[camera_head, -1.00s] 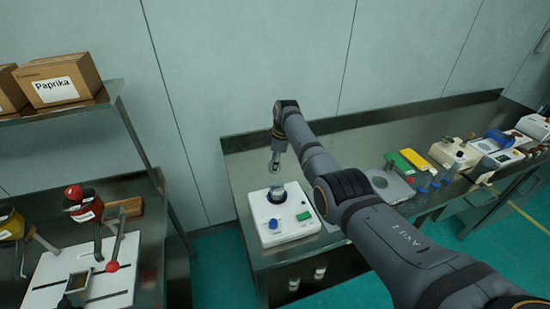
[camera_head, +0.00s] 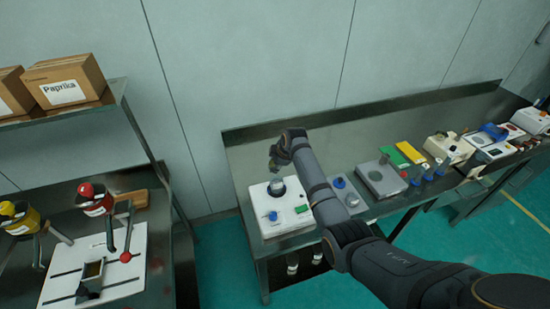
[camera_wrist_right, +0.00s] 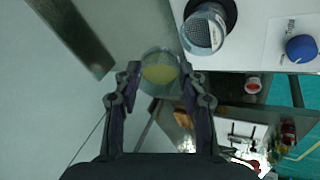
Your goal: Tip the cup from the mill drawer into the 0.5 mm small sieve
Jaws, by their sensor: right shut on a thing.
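The clear cup (camera_wrist_right: 160,70) with yellowish contents is between the fingers of my right gripper (camera_wrist_right: 158,78) in the wrist view. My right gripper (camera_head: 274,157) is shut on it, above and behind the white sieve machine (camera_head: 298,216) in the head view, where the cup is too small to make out. The small sieve (camera_head: 277,187), a clear cylinder with a mesh, sits in the machine's dark round seat. In the wrist view the sieve (camera_wrist_right: 204,30) is up and right of the cup, with a gap between them. My left gripper is not in view.
The machine has a blue knob (camera_head: 272,215) and a green button (camera_head: 302,209). A grey scale-like device (camera_head: 382,178) and other instruments line the bench to the right. A shelf with a Paprika box (camera_head: 64,82) and red and yellow mills (camera_head: 95,199) stands at left.

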